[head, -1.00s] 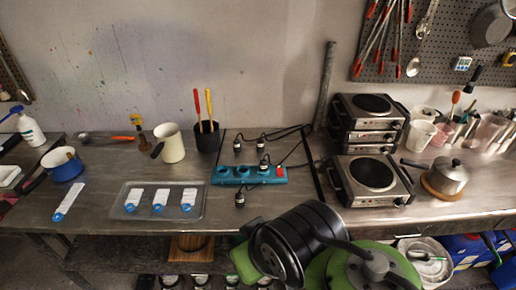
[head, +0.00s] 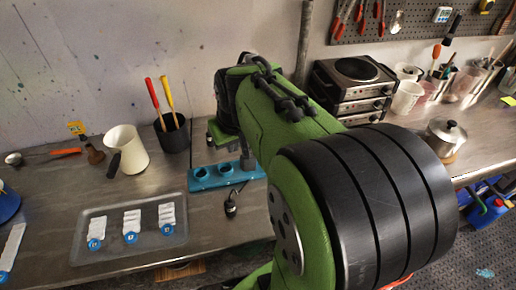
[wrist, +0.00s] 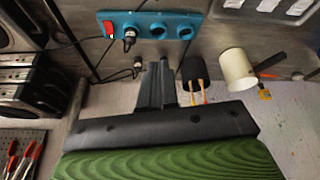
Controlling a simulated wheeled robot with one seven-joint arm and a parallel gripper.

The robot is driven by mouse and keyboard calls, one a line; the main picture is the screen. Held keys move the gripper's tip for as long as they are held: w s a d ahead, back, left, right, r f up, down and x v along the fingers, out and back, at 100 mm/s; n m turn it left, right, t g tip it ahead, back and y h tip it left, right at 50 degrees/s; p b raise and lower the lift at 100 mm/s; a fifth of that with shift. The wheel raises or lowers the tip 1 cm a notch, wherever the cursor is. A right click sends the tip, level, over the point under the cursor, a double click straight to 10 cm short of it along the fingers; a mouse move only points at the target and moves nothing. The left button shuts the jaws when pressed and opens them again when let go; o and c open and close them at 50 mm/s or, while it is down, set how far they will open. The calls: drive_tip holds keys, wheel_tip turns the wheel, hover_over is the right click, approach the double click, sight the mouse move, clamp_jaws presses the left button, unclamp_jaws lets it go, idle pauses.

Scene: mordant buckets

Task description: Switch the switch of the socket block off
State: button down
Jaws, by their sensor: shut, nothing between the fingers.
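The teal socket block (head: 225,174) lies on the metal table. In the head view my arm hides its right part and the switch. In the wrist view the block (wrist: 172,28) is at the top, with the red switch (wrist: 109,28) at its left end. A black plug (wrist: 129,38) sits in the socket beside the switch. I cannot tell the switch's position. My gripper (wrist: 159,66) is shut and empty. In the wrist view its fingertips show below the block, to the right of the switch. In the head view my gripper (head: 247,163) points down at the block.
A loose plug (head: 230,205) lies in front of the block. A black pot with handles (head: 172,135) and a cream jug (head: 126,150) stand to the left. A tray (head: 84,258) holds white packets. Stacked hot plates (head: 352,85) stand to the right.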

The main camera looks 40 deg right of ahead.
drive_tip(key=w+d+f+m+b, duration=0.1)
drive_tip(key=d+f, duration=0.4)
drive_tip(key=d, duration=0.3)
drive_tip(key=w+d+f+m+b, duration=0.1)
drive_tip(key=w+d+f+b, duration=0.1)
drive_tip(key=d+f, duration=0.4)
drive_tip(key=d, duration=0.3)
drive_tip(key=shift+w+d+f+m+g, duration=0.15)
drive_tip(key=shift+d+f+m+g, duration=0.15)
drive_tip(key=shift+g, duration=0.1)
drive_tip(key=x, duration=0.4)
drive_tip(key=b+x, duration=0.1)
drive_tip(key=x, duration=0.9)
drive_tip(key=shift+s+b, duration=0.35)
drive_tip(key=shift+s, duration=0.05)
